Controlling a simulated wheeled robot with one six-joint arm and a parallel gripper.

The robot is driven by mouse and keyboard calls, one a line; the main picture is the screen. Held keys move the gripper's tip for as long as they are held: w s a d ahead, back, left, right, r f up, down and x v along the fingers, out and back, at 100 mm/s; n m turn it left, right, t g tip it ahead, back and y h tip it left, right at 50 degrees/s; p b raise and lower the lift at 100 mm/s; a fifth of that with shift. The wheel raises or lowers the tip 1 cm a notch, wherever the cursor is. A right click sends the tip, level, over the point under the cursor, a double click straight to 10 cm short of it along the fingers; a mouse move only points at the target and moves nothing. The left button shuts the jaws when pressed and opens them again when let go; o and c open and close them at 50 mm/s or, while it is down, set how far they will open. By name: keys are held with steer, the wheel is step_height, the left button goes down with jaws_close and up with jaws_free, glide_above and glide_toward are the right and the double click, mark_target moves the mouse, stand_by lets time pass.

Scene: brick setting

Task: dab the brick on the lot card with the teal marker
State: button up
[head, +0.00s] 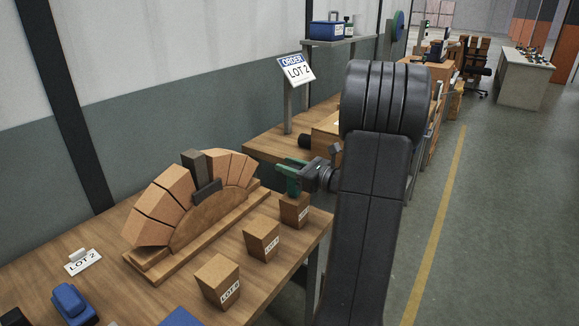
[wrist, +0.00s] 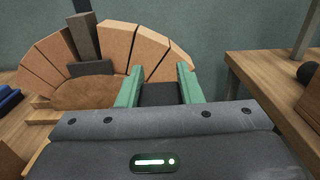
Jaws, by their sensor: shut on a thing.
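My gripper (head: 291,178) has green fingers and is just above the farthest of three labelled bricks (head: 294,212); I cannot tell whether they touch. In the wrist view its fingers (wrist: 159,90) are closed around a dark block (wrist: 158,95). I cannot pick out a separate teal marker against the green fingers. The middle brick (head: 262,241) and the nearest brick (head: 218,281) stand in a row on the bench; their lot numbers are too small to read surely. A white card (head: 83,263) reading LOT 2 lies at the left. The order sign (head: 296,70) also reads LOT 2.
A brick arch (head: 158,207) on a wooden form (head: 205,215) stands behind the bricks, with an upright dark grey piece (head: 194,163) at its top. Blue items (head: 72,303) lie at the near left. A second wooden bench (head: 265,150) is beyond. The aisle floor is clear at right.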

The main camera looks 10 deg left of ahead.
step_height(320, 180, up, 7)
steer(key=p, duration=0.5)
steer(key=shift+p, duration=0.4)
steer(key=shift+f, duration=0.1)
